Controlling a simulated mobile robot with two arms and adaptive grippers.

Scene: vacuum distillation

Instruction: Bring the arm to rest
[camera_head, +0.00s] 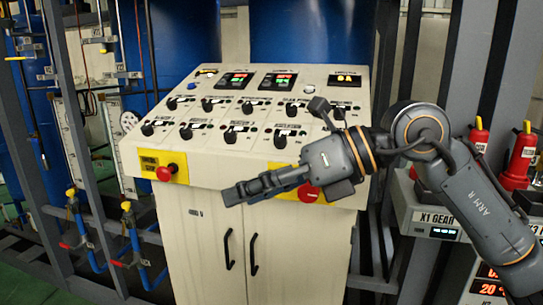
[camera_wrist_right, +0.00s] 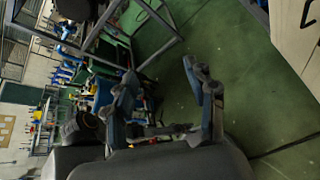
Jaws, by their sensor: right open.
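My right arm (camera_head: 470,190) comes in from the right in the head view. Its gripper (camera_head: 232,194) points left in front of the control cabinet (camera_head: 200,235), just below the sloped panel's front edge. In the right wrist view the gripper (camera_wrist_right: 165,85) has its two fingers apart, with nothing between them; green floor and distant equipment show beyond. The gripper covers part of the right yellow plate with its red button (camera_head: 308,192). My left gripper is not in view.
The panel (camera_head: 255,110) carries several black knobs and lit displays. A left red button (camera_head: 165,172) sits on a yellow plate. Pipes with yellow-topped valves (camera_head: 127,207) stand at left. Red bottles (camera_head: 519,158) stand at right above a box marked X1 GEAR (camera_head: 434,218).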

